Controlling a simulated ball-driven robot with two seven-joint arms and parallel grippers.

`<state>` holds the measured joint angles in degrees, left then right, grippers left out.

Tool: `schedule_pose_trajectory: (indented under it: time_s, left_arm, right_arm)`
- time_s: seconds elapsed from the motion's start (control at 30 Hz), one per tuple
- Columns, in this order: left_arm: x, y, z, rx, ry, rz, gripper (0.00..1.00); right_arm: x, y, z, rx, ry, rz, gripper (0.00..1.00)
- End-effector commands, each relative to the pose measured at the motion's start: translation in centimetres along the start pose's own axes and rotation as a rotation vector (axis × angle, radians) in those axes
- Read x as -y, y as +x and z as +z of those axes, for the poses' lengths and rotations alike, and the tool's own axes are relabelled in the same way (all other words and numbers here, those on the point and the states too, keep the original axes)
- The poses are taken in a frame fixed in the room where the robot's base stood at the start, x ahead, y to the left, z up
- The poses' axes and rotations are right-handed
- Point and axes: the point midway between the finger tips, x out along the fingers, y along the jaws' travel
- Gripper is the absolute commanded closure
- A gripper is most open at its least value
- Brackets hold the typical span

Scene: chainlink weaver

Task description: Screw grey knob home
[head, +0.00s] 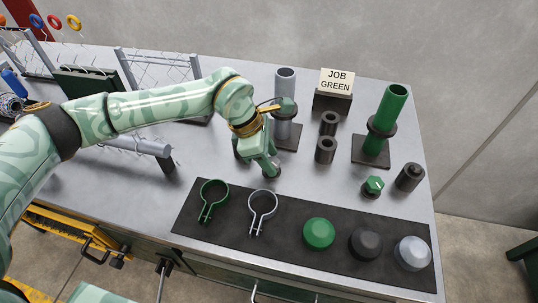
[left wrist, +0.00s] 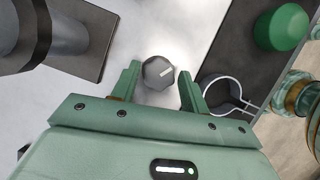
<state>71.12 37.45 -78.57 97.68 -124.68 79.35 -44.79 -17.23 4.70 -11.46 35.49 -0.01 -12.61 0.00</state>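The grey knob (left wrist: 158,72), faceted with a pale line on its top, sits on the bright bench top between my left gripper's fingers in the left wrist view. My left gripper (left wrist: 157,78) is open, with a gap on each side of the knob. In the head view the left gripper (head: 262,170) points down at the bench, and its fingers mostly hide the knob. The grey post (head: 285,80) with a collar stands just behind the gripper. A green knob (head: 373,187) lies further right. My right gripper is not in view.
A dark mat (head: 280,245) in front holds a green clamp ring (head: 213,198), a grey clamp ring (head: 262,205) and several domes. A green post (head: 390,105), black cylinders (head: 326,150) and a JOB GREEN sign (head: 337,80) stand to the right. Wire mesh panels (head: 158,68) stand behind my arm.

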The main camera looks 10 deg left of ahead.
Motion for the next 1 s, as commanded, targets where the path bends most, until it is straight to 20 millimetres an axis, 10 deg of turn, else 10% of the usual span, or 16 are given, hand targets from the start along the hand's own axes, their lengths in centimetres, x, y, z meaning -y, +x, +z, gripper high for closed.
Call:
schedule_pose_trajectory:
  time_s: [0.1,0.97,1.0]
  left_arm:
    - [0.0,0.0,0.0,0.000,0.000,0.000,0.87]
    - [-0.3,0.0,0.0,-0.001,0.386,-0.159,0.87]
    - [-0.3,0.0,0.0,-0.001,0.386,-0.159,0.61]
  right_arm:
    - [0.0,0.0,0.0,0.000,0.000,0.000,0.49]
    - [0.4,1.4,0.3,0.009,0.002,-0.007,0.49]
    - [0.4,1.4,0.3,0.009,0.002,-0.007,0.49]
